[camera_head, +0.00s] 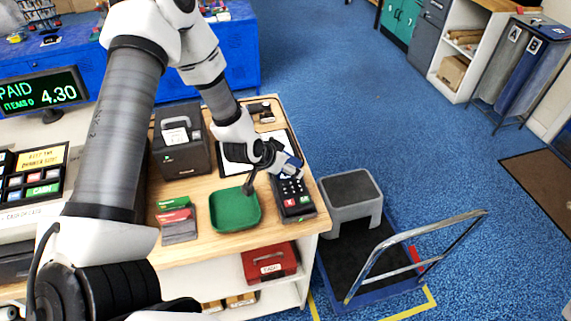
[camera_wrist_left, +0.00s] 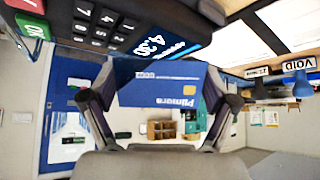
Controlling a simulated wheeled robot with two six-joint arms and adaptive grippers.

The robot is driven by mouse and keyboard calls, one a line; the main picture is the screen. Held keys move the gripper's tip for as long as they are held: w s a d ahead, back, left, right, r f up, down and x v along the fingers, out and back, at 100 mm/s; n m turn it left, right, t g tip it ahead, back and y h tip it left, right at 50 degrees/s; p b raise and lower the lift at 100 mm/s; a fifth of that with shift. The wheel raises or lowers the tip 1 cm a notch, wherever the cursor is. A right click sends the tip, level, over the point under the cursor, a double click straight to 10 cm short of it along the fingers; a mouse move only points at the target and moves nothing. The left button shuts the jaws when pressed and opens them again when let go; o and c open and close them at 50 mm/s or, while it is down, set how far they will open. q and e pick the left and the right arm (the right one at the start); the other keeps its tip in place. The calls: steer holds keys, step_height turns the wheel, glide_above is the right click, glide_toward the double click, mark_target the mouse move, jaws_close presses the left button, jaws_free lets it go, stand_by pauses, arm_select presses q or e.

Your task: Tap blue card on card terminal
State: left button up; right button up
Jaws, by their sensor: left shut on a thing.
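The blue card (camera_wrist_left: 165,85) is held between the fingers of my left gripper (camera_wrist_left: 165,100); its printing and gold chip show in the left wrist view. In the head view my left gripper (camera_head: 283,160) is over the far end of the black card terminal (camera_head: 293,200), near its screen. The terminal (camera_wrist_left: 100,25) fills the top of the left wrist view, its lit screen reading 4.30. The card is close to the screen; I cannot tell whether they touch. My right gripper is not in view.
A green tray (camera_head: 236,210) lies left of the terminal. Several cards stand in a holder (camera_head: 178,222), with a receipt printer (camera_head: 181,140) behind. The display (camera_head: 41,94) reads PAID 4.30. A grey step stool (camera_head: 351,195) and a trolley (camera_head: 410,255) stand right of the counter.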

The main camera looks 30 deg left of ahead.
arm_select(q)
step_height(320, 180, up, 8)
steer(key=p, duration=0.6)
steer(key=shift+r, duration=0.6)
steer(key=shift+s, duration=0.1)
